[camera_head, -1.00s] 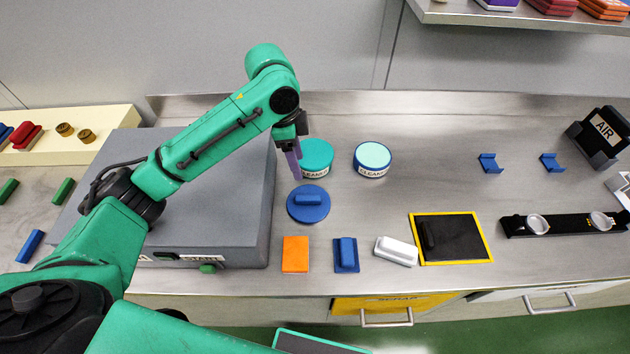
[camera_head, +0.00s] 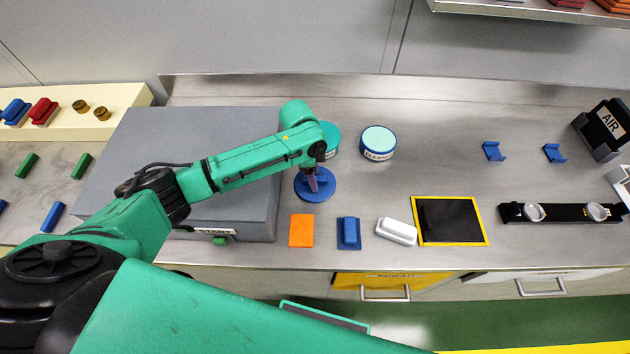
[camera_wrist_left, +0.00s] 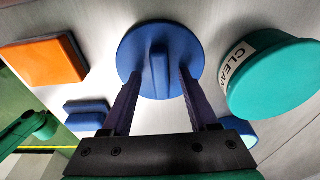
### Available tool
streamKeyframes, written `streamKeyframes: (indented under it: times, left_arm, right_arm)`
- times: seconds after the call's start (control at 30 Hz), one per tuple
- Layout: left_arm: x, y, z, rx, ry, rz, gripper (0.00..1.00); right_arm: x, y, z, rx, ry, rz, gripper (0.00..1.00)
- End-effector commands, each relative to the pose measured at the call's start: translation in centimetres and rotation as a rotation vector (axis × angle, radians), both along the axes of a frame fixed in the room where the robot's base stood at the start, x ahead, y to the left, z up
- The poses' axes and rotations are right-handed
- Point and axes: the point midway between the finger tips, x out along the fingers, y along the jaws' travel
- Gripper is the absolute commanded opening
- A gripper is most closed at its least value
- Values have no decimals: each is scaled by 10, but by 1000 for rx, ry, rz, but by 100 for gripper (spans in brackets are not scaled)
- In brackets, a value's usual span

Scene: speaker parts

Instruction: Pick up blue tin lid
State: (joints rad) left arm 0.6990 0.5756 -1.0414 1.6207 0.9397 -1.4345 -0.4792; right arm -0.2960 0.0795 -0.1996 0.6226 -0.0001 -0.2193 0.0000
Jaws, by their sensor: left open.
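The blue tin lid (camera_head: 316,190) is a round disc with a raised bar handle, lying flat on the steel bench in the head view. It also shows in the left wrist view (camera_wrist_left: 138,52), where its upright handle bar stands between my fingers. My left gripper (camera_head: 318,182) is over the lid, pointing down. In the left wrist view my left gripper (camera_wrist_left: 157,85) is open, with one purple finger on each side of the handle and gaps to it. I cannot tell whether the fingertips touch the disc. My right gripper is not in view.
A teal tin (camera_wrist_left: 275,80) stands close beside the lid; a light-topped blue tin (camera_head: 377,143) is to its right. An orange block (camera_head: 301,230), a blue block (camera_head: 348,233) and a white block (camera_head: 396,231) lie in front. A grey box (camera_head: 120,150) is left.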

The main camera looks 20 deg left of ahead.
Motion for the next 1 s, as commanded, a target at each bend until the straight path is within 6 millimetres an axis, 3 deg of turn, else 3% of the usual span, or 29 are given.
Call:
streamKeyframes:
  times: [0.03,0.17,0.2,0.5,0.67,0.87,1.0]
  left_arm:
    - [0,0,0,0,0,0,56]
    - [0,0,0,0,0,1,6]
    - [0,0,0,0,0,1,0]
    - [0,0,1,0,0,1,0]
    - [1,0,12,-2,-1,1,0]
    - [1,0,59,-2,-7,0,0]
    - [2,0,111,-2,-7,-1,0]
  right_arm:
    - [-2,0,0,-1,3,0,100]
    - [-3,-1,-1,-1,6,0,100]
    - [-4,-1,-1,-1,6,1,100]
    - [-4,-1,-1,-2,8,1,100]
    - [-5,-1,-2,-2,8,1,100]
    - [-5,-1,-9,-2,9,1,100]
    - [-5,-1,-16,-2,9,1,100]
